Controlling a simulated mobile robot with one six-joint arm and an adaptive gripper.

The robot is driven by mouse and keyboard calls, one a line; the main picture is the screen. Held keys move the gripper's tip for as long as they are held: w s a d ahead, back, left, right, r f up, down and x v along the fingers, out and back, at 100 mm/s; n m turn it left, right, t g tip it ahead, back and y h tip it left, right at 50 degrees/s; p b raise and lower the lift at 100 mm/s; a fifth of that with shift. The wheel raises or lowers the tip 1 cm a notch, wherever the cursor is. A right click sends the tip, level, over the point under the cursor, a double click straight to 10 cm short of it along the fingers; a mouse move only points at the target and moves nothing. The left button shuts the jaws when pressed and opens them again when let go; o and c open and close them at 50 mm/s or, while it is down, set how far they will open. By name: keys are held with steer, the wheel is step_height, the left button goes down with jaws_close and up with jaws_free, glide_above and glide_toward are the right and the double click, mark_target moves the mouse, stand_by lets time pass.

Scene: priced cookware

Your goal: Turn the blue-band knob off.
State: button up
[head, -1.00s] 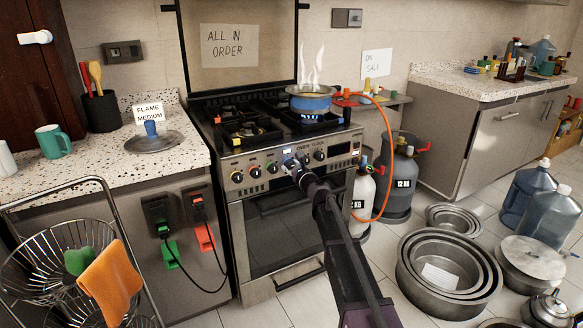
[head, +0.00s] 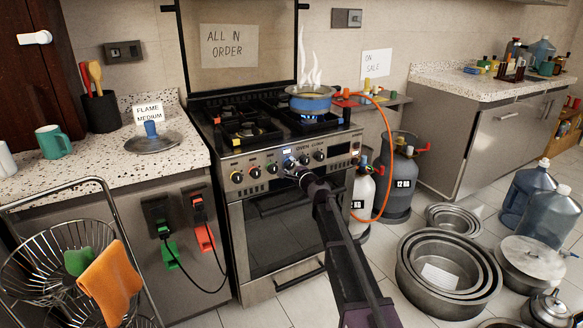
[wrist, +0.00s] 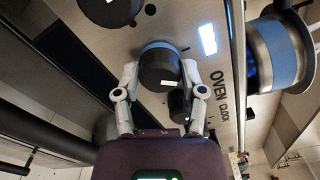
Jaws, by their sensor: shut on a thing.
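The stove's front panel (head: 338,150) carries a row of dark knobs with coloured bands. My gripper (head: 297,170) is at the middle of this row. In the wrist view, my gripper (wrist: 160,76) has one finger on each side of a dark knob with a bluish band (wrist: 158,52) and is shut on it. Small white marks show on the knob. In the head view, the gripper partly hides this blue-band knob (head: 289,162).
Other knobs sit close by, such as the red-band one (head: 237,177) and a dark one (head: 320,155). The oven handle (head: 280,207) runs below the panel. Gas cylinders (head: 398,185) and an orange hose (head: 388,140) stand right of the stove. Nested pans (head: 447,270) lie on the floor.

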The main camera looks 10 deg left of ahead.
steer(key=n, duration=0.6)
steer(key=shift+w+r+n, duration=0.1)
steer(key=shift+w+n, duration=0.05)
steer(key=shift+n, duration=0.15)
stand_by(0.3)
steer(key=o, duration=1.1)
steer(key=shift+o, duration=0.2)
steer(key=shift+s, duration=0.2)
steer(key=v, duration=1.1)
steer(key=shift+s+d, duration=0.25)
steer(key=shift+d, duration=0.05)
